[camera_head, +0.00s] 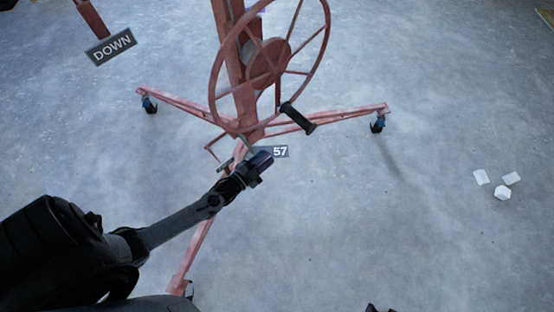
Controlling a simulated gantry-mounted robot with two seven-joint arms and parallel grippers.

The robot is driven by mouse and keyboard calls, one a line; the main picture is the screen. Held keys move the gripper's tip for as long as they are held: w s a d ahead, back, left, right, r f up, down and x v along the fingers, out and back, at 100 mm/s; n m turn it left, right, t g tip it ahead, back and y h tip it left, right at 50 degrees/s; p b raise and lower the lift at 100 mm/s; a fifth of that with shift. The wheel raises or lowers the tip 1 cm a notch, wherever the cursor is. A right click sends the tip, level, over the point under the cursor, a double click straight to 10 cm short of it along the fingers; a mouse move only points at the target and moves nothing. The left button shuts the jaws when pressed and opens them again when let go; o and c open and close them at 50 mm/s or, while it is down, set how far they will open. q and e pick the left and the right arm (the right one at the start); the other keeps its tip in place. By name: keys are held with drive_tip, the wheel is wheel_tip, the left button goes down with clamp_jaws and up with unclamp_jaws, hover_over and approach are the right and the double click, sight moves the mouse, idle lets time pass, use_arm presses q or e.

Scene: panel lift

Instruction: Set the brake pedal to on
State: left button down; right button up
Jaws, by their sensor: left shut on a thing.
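The red panel lift stands on the floor, with a large spoked wheel (270,62) and a black handle (298,118) on its rim. My left gripper (260,161) is low at the front of the mast, just under the wheel. It is shut on what looks like the brake pedal, a thin grey bar (247,147) that runs up from the fingers. The fingers hide most of the pedal, so its on or off position cannot be read. At the bottom edge a small dark tip (372,308) shows, perhaps my right gripper; its jaws cannot be made out.
Red legs spread out on casters, one at the right (377,124) and one at the left (149,104). A tag reading 57 (280,152) is beside my left gripper. A DOWN sign (111,46) hangs at upper left. Small white blocks (502,192) lie on the otherwise clear floor at right.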

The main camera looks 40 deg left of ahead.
use_arm(q)
drive_tip(key=shift+a, duration=0.1)
drive_tip(key=shift+f, duration=0.1)
idle(0.3)
drive_tip(key=c, duration=1.3)
unclamp_jaws()
drive_tip(key=shift+c, duration=0.2)
drive_tip(key=shift+o, duration=0.7)
drive_tip(key=shift+a, duration=0.2)
drive_tip(key=shift+d, duration=0.1)
drive_tip(key=shift+s+p, duration=0.3)
drive_tip(key=shift+s, duration=0.15)
drive_tip(key=s+a+p, duration=0.1)
drive_tip(key=s+p, duration=0.2)
drive_tip(key=s, duration=0.7)
drive_tip(key=shift+a, duration=0.2)
drive_tip(key=shift+w, duration=0.1)
